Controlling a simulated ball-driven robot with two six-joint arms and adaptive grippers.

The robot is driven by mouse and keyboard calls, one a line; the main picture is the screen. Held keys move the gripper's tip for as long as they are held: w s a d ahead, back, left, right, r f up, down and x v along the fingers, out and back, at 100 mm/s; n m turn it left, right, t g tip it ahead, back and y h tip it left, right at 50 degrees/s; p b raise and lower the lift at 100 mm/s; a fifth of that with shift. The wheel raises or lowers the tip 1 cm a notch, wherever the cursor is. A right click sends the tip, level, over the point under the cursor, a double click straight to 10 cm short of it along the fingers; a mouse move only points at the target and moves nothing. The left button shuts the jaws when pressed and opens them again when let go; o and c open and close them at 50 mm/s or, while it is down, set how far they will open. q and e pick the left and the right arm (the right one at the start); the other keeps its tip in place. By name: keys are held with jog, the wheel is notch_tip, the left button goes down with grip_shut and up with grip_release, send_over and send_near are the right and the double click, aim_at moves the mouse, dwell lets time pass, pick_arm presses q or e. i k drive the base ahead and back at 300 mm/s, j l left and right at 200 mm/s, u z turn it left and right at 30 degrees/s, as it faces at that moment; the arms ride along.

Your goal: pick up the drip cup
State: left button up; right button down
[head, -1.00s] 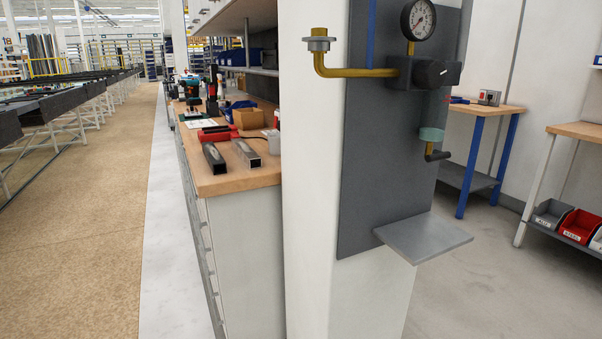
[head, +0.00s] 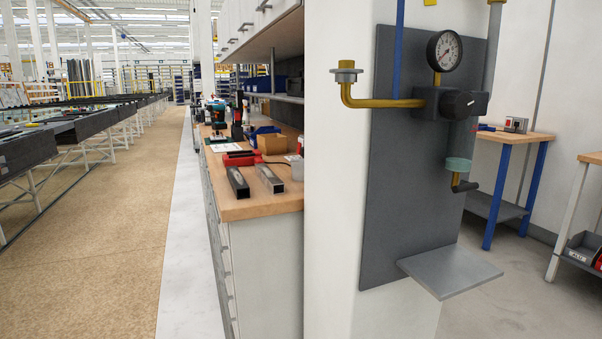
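An air regulator unit (head: 452,104) with a gauge (head: 444,51) is mounted on a grey panel on the column. A teal bowl (head: 458,166) and a dark elbow outlet (head: 464,185) hang below it. The grey shelf plate (head: 452,270) under the outlet is empty. Neither of my grippers shows.
The workbench (head: 250,208) also bears two dark square tubes (head: 238,182), a red tool (head: 241,158), a cardboard box (head: 271,144) and power tools. The white column (head: 333,210) blocks the bench's right side. The tan floor aisle (head: 120,240) at left is clear.

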aim_at(296, 164)
jog(key=j+z, duration=0.15)
jog(key=z, duration=0.3)
jog(key=i+j+z, duration=0.25)
jog(key=j, duration=0.35)
jog(key=j+z, duration=0.2)
jog(key=j, duration=0.4)
jog(key=j+z, duration=0.25)
jog(key=j, duration=0.35)
jog(key=i, duration=0.05)
